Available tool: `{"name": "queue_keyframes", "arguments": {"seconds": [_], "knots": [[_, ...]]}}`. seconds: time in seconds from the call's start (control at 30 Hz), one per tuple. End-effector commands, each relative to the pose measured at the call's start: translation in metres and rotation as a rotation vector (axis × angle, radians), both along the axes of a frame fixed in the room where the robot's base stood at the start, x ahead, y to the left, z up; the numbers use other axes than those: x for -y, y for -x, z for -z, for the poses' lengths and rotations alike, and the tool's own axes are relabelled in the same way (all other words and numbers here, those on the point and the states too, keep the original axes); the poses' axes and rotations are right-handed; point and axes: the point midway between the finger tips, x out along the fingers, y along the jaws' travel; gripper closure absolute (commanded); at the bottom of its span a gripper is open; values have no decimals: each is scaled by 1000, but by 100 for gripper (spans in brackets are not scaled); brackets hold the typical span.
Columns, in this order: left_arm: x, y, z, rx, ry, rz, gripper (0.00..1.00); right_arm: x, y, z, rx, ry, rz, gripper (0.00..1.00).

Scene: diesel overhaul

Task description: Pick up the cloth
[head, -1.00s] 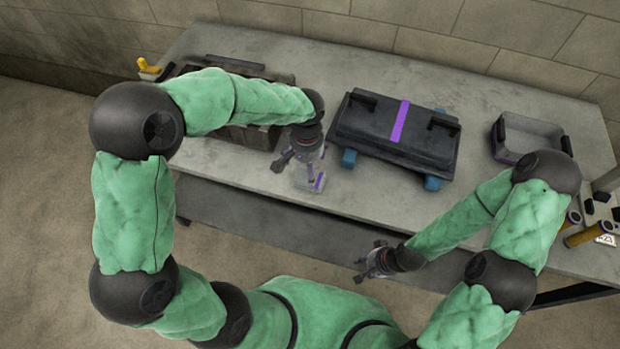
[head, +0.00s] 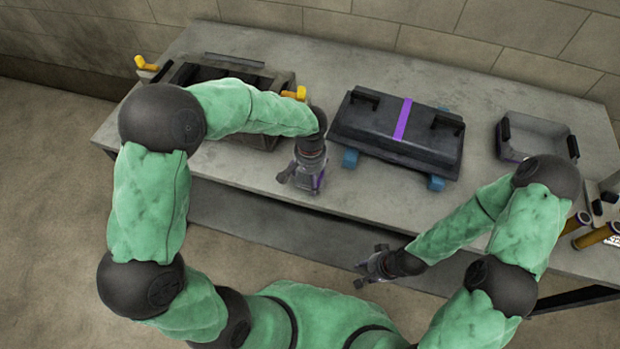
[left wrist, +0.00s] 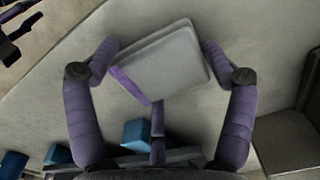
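The cloth (left wrist: 165,62) is a light grey folded pad with a purple edge, lying on the workbench (left wrist: 55,100). In the head view it is mostly hidden by my left gripper (head: 302,184), near the front edge. In the left wrist view the two purple fingers of my left gripper (left wrist: 160,50) are apart, one on each side of the cloth. The fingertips are close to its sides; I cannot tell whether they touch. My right gripper (head: 370,266) hangs in front of the bench edge, its fingers apart and empty.
A black case with a purple stripe (head: 402,118) stands on blue blocks (head: 350,158) right of the cloth. A dark open crate with yellow handles (head: 262,140) is behind my left arm. A grey tray (head: 535,138) stands at the right.

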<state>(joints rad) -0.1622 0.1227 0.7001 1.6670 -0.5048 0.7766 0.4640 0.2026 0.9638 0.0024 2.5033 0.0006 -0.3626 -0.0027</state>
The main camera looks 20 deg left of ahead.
Motion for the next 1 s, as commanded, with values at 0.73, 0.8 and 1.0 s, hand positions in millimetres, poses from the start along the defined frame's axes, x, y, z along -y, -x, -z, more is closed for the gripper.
{"name": "queue_keyframes", "arguments": {"seconds": [0.73, 0.8, 1.0], "knots": [[0, 0, -22, 1, 1, -1, 63, 0, 0, -8, 0, 0, 0, 60], [0, 0, -33, 2, 1, -2, 63, 0, 0, -11, 0, 0, 0, 60], [0, 28, -68, 4, 1, 1, 63, 0, 0, -25, 0, 0, 0, 60]]}}
